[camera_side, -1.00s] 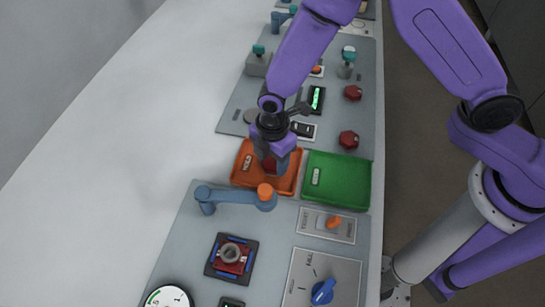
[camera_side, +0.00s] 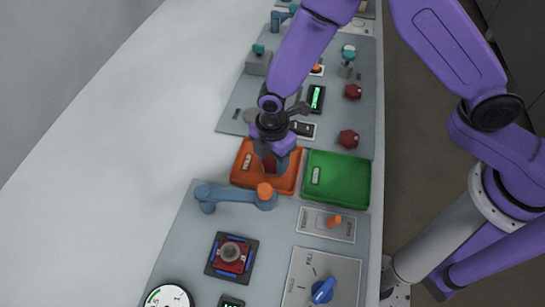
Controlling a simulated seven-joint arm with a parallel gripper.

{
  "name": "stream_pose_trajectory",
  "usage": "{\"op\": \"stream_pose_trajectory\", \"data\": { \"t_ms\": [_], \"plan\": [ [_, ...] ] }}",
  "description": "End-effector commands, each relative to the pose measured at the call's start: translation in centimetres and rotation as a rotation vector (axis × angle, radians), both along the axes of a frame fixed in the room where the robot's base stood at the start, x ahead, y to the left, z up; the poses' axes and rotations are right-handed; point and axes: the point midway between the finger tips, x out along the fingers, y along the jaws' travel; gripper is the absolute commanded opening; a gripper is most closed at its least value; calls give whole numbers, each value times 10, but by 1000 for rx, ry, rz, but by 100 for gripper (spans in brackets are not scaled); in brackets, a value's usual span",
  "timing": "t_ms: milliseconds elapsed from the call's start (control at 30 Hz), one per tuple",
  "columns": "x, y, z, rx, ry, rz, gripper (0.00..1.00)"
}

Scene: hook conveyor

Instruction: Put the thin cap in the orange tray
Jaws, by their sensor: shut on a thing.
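The orange tray (camera_side: 240,178) lies in the middle of the bench, left of the green tray (camera_side: 345,185). My gripper (camera_side: 270,167) points down inside the orange tray's outline. It is shut on a small dark red thing (camera_side: 269,166), likely the thin cap, mostly hidden by the fingers. I cannot tell whether this thing touches the tray floor. A small label lies on the left part of the orange tray.
Red knobs (camera_side: 349,139) and a display (camera_side: 317,98) sit on the panel behind. The white bench surface (camera_side: 120,150) at left is clear.

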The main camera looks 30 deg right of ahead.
Motion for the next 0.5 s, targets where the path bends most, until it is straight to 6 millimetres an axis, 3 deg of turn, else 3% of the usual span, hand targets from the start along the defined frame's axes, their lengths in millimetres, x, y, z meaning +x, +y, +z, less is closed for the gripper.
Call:
{"op": "stream_pose_trajectory", "data": {
  "t_ms": [200,233,300,500],
  "plan": [
    [0,0,-2,0,1,0,11],
    [0,0,-2,0,1,0,62],
    [0,0,-2,0,1,0,82],
    [0,0,-1,0,1,0,82]
  ]
}}
